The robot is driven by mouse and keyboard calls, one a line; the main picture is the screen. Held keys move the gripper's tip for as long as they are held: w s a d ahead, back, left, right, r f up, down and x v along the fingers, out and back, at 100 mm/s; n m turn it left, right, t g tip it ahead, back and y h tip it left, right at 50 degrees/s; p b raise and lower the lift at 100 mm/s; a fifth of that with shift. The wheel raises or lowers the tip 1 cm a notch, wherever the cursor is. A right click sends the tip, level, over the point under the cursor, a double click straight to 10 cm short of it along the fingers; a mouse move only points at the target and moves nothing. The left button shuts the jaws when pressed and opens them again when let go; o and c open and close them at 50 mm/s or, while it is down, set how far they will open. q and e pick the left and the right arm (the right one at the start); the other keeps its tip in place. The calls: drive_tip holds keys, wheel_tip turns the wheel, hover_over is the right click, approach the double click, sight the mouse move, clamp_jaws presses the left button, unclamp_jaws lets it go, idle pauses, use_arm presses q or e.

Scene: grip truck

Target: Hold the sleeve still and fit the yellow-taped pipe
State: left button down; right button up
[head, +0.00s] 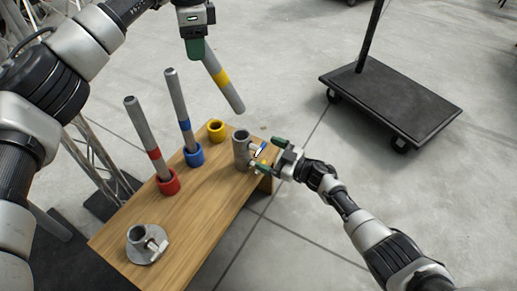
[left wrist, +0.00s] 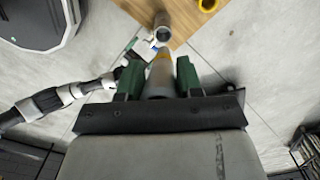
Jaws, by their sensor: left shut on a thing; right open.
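The grey pipe with yellow tape (head: 222,79) hangs tilted, its lower end above and slightly left of the sleeve in the head view. My left gripper (head: 195,50) is shut on its upper part; the pipe also shows between the fingers in the left wrist view (left wrist: 161,76). The grey sleeve (head: 241,151) stands upright on the table, its top open. It also shows in the left wrist view (left wrist: 163,33). My right gripper (head: 270,155) is open at the sleeve's right side, fingers on either side of its small side fitting. Whether they touch it is unclear.
The wooden table (head: 205,210) holds a red ring holder (head: 168,183) and a blue one (head: 194,155), each with a taped pipe upright. A yellow ring holder (head: 216,131) is empty. A round flanged base (head: 147,244) is at the near end. A black cart (head: 390,100) stands right.

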sight(257, 147)
drive_tip(key=shift+x, duration=2.25)
drive_tip(key=c, duration=1.3)
